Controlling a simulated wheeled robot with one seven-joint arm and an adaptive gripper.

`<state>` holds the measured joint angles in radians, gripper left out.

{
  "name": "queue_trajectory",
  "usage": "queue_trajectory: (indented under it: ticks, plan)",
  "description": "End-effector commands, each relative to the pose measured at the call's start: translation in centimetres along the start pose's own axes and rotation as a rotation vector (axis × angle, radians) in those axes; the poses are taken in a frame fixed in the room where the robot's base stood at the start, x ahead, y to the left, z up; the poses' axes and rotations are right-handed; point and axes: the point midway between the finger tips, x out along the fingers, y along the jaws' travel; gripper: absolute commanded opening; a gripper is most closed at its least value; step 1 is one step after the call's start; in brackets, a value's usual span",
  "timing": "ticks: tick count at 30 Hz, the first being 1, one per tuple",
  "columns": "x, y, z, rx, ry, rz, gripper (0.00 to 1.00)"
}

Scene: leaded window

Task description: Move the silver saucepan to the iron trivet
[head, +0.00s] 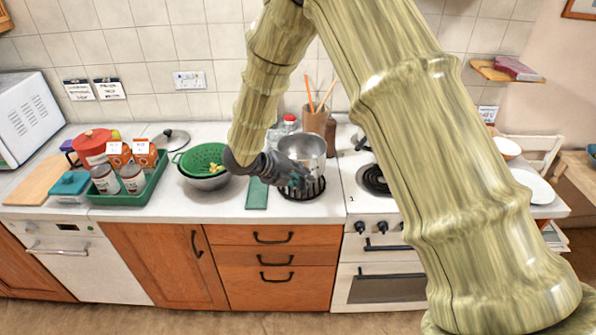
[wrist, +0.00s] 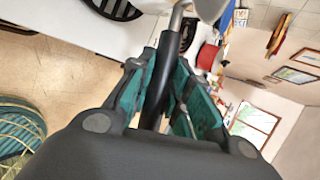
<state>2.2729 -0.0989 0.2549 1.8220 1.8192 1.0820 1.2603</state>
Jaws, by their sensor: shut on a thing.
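The silver saucepan (head: 302,150) is at the black iron trivet (head: 303,190) on the counter, left of the stove. It looks upright and over the trivet; I cannot tell whether it touches it. My gripper (head: 290,172) is in front of the pan. In the wrist view my gripper (wrist: 165,95) is shut on the saucepan's dark handle (wrist: 160,85), with a teal pad on each side. The pan's metal body (wrist: 208,8) shows only partly at the top of that view. My gripper and forearm hide part of the pan and trivet in the head view.
A green colander (head: 203,158) in a metal bowl and a green tray (head: 130,193) of jars and cartons stand to the left. A green cloth or board (head: 257,194) lies just left of the trivet. A utensil pot (head: 316,120) stands behind; the stove (head: 372,180) is at right.

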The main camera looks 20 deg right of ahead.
Motion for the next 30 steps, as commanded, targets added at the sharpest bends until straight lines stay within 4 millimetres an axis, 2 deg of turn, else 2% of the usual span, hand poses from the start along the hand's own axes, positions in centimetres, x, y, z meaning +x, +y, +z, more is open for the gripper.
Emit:
queue_trajectory:
  ticks: [6,18,30]
  plan:
    - [-0.1,0.3,-0.7,0.002,-0.007,-0.002,0.00]
    - [2.7,3.3,-0.2,-0.004,0.000,0.000,0.00]
    - [3.8,4.5,-0.5,-0.003,0.001,-0.001,0.00]
